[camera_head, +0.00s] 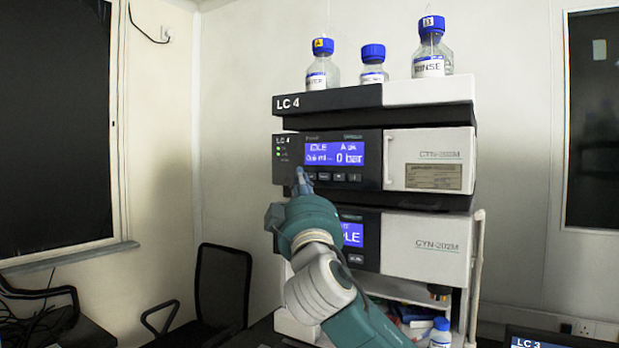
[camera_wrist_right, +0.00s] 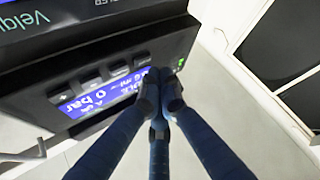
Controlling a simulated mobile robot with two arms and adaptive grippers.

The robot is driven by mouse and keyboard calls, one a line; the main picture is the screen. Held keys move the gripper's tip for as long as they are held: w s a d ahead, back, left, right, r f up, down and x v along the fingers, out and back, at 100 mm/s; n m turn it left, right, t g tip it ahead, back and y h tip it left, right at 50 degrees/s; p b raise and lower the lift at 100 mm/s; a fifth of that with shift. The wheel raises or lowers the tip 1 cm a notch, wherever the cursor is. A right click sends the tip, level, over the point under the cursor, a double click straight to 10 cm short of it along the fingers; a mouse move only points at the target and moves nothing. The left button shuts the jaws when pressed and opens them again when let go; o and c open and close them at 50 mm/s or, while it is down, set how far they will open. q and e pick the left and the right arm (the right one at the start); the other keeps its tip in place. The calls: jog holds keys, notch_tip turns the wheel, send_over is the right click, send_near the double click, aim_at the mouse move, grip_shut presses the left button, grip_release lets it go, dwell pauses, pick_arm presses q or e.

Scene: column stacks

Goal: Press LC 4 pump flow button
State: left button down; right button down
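The LC 4 pump (camera_head: 288,160) is the upper black-and-white module under the LC 4 top tray. Its lit blue display (camera_head: 335,153) reads "IDLE" and "0 bar". A row of small dark buttons (camera_head: 339,177) runs under the display; these buttons also show in the wrist view (camera_wrist_right: 88,83). My right gripper (camera_head: 301,178) is at the left end of this row, partly covering the leftmost button. In the wrist view its blue fingers (camera_wrist_right: 161,92) are closed together with nothing between them, their tips close to the panel. I cannot tell whether they touch it. My left gripper is out of view.
A second module (camera_head: 425,247) with a blue display sits below, partly behind my right arm. Blue-capped bottles (camera_head: 430,66) stand on the top tray (camera_head: 430,91). A black chair (camera_head: 222,285) stands at left.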

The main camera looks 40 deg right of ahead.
jog(key=shift+d, duration=0.1)
dwell(0.7)
jog(key=shift+w+d, duration=0.15)
jog(key=shift+d, duration=0.15)
jog(key=shift+w+d, duration=0.15)
jog(key=shift+d, duration=0.2)
dwell(0.7)
dwell(0.4)
jog(key=shift+s+a+b, duration=0.3)
jog(key=shift+a, duration=0.45)
jog(key=a, duration=0.1)
jog(key=s+a, duration=0.1)
jog(key=a, duration=0.1)
jog(key=s+a, duration=0.1)
jog(key=shift+a, duration=0.25)
dwell(0.6)
